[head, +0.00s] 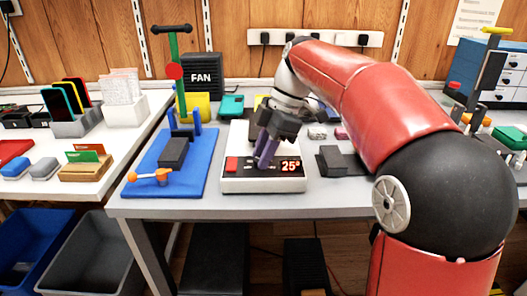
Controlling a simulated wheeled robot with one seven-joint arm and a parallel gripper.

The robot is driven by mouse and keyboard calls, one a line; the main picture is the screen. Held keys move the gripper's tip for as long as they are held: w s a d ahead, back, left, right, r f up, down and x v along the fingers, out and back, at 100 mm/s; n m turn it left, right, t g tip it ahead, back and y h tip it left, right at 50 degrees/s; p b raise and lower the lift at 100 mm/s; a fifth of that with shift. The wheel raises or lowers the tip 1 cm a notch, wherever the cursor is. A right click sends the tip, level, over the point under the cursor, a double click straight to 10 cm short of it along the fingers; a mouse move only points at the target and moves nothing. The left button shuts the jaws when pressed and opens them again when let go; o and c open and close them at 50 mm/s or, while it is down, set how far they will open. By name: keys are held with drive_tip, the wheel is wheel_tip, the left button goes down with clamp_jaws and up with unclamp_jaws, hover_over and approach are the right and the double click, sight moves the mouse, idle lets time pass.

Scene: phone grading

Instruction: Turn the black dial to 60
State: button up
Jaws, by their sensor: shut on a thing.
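A white heating device (212,182) with a dark front panel stands near the front edge of the grey table. Its display (291,167) glows red and reads 25°. A red switch (232,164) is at the panel's left. My gripper (264,162) reaches down to the middle of the panel, its purple fingers shut. The black dial is hidden at the fingertips, so its pointer and scale do not show. My gripper and wrist also cover part of the device's top.
A blue base (140,186) with a green-and-black press and an orange lever stands close on the left. A dark block (331,161) lies to the right. A black FAN box (201,75) and a yellow item (197,104) are behind.

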drive_tip(key=o, duration=1)
drive_tip(key=v, duration=0.7)
drive_tip(key=shift+d+r, duration=0.1)
drive_tip(key=shift+r, duration=0.2)
